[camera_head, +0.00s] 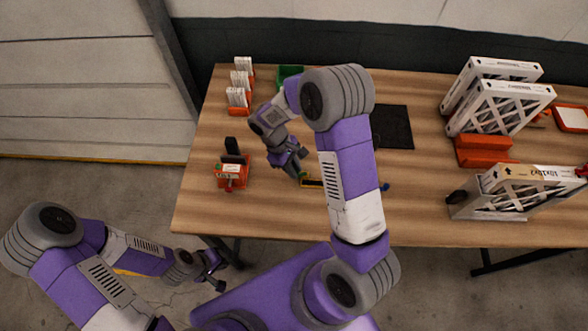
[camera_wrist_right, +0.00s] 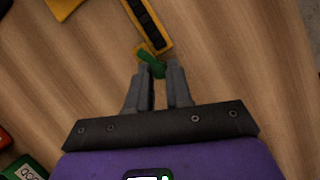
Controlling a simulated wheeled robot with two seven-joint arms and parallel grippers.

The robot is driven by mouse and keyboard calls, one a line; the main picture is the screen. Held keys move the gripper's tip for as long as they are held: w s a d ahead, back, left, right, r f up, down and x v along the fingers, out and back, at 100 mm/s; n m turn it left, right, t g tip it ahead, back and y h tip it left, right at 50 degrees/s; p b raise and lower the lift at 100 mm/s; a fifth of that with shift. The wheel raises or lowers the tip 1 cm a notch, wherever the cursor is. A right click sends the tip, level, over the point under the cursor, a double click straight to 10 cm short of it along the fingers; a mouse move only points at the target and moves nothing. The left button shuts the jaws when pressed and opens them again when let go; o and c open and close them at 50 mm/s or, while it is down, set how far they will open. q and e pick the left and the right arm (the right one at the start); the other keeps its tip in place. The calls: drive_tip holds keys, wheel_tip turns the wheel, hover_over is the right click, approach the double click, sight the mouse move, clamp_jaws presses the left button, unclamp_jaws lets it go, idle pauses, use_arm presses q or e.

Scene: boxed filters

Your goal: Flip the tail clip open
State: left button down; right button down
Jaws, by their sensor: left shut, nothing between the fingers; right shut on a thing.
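A yellow bar with a black segmented strip (camera_wrist_right: 148,22) lies on the wooden table in the right wrist view. A small green clip (camera_wrist_right: 152,66) is at its near end. My right gripper (camera_wrist_right: 160,72) is shut on this green clip, low over the table. In the head view my right gripper (camera_head: 302,174) is beside the yellow piece (camera_head: 313,183), which my arm partly hides. A blue end (camera_head: 385,187) shows beyond my arm. My left gripper (camera_head: 218,284) is shut and empty, off the table's front edge at lower left.
An orange device (camera_head: 232,175) stands on the left of the table (camera_head: 270,215). White packs in orange holders (camera_head: 239,112) and a green bin (camera_head: 288,73) are behind. Boxed filters (camera_head: 500,108) and an orange block (camera_head: 484,151) stand right. A dark mat (camera_head: 394,128) lies mid-table.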

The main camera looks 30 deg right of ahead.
drive_tip(key=shift+w+m, duration=0.15)
drive_tip(key=shift+m, duration=0.25)
drive_tip(key=c, duration=1)
unclamp_jaws()
drive_tip(key=shift+c, duration=0.2)
drive_tip(key=shift+r, duration=0.1)
drive_tip(key=v, duration=0.7)
drive_tip(key=shift+r, duration=0.2)
drive_tip(key=shift+r, duration=0.1)
